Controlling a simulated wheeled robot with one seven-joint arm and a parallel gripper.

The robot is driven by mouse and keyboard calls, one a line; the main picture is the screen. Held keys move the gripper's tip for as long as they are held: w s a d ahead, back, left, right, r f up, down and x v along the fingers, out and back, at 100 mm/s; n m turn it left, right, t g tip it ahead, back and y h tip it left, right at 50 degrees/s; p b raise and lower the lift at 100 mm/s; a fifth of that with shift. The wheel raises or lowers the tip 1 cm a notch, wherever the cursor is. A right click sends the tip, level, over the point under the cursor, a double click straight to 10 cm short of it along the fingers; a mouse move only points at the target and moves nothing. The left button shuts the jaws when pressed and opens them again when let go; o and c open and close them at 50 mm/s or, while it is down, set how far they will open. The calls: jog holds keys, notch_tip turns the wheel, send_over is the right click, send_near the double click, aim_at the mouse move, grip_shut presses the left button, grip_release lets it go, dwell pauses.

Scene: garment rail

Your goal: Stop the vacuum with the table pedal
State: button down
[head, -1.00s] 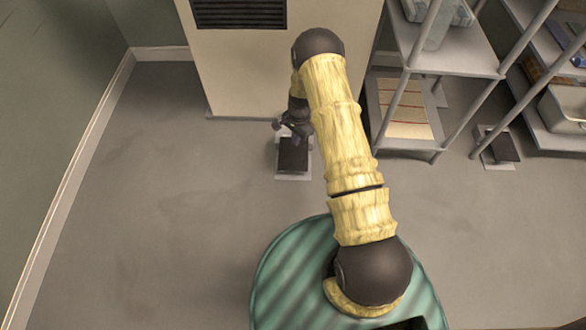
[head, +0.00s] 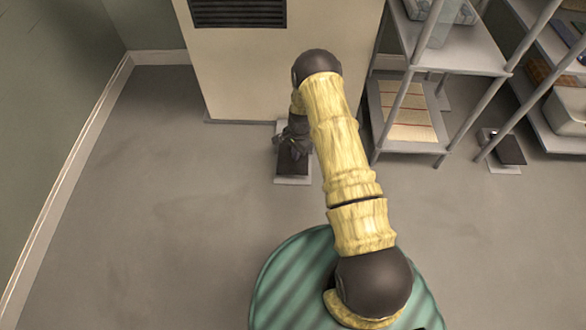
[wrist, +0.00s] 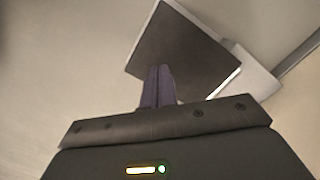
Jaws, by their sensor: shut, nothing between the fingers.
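A foot pedal with a dark flat pad (head: 293,166) on a pale base sits on the floor in front of the cream cabinet. My gripper (head: 283,146) is over the far part of this pad and hides some of it. In the wrist view the shut, empty fingers (wrist: 157,86) overlap the near edge of the dark pad (wrist: 190,48). I cannot tell whether they touch it. A second, similar pedal (head: 508,149) is on the floor at the right, by the shelf posts. No label shows which one is the table pedal.
The cream cabinet (head: 250,75) with a dark vent stands right behind the near pedal. A metal shelf rack (head: 465,58) with folded cloth stands to the right. The floor (head: 150,200) on the left is clear up to the wall.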

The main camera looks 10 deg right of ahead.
aim_at(294, 165)
jog(key=shift+a+f+b, duration=0.2)
jog(key=shift+f+b, duration=0.95)
jog(key=shift+f, duration=0.75)
jog(key=shift+s+f+b, duration=0.1)
jog(key=shift+f+b, duration=1)
jog(key=shift+f, duration=0.85)
jog(key=shift+s+a+r, duration=0.1)
jog(key=shift+a+r, duration=0.05)
jog(key=shift+r, duration=0.05)
jog(key=shift+w+d+r, duration=0.2)
jog(key=shift+w+d, duration=0.1)
jog(key=shift+d, duration=0.25)
jog(key=shift+w+d+r, duration=0.15)
jog(key=shift+w+d, duration=0.1)
jog(key=shift+d, duration=0.25)
jog(key=shift+w+d+r, duration=0.2)
jog(key=shift+w+d, duration=0.1)
jog(key=shift+d, duration=0.25)
jog(key=shift+r, duration=0.15)
notch_tip(294, 165, up, 17)
jog(key=d+p, duration=0.1)
jog(key=p, duration=0.8)
jog(key=shift+w+p, duration=0.4)
